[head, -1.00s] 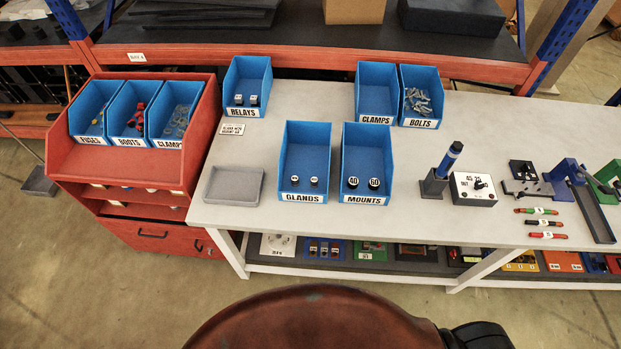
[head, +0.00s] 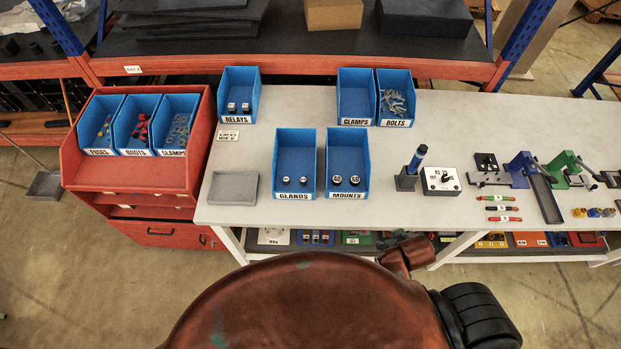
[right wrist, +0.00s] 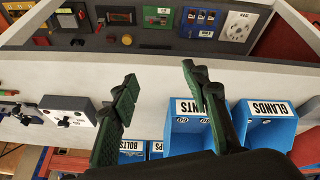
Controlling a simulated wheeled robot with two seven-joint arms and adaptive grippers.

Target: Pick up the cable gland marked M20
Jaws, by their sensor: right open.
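The blue GLANDS bin (head: 295,150) stands on the grey-white table in the head view. Two small dark glands with pale tops, a left one (head: 287,180) and a right one (head: 303,181), sit near its front; their markings are too small to read. In the right wrist view, which is upside down, the bin (right wrist: 269,108) is at the right edge. My right gripper (right wrist: 158,88) is open and empty, its green fingers apart; one finger overlaps the MOUNTS bin in the picture. My left gripper is not in view.
The MOUNTS bin (head: 348,150) stands just right of the GLANDS bin, with two round black mounts. A grey tray (head: 231,188) lies to the left. RELAYS (head: 240,92) and BOLTS (head: 396,95) bins stand behind. A switch box (head: 440,181) is to the right.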

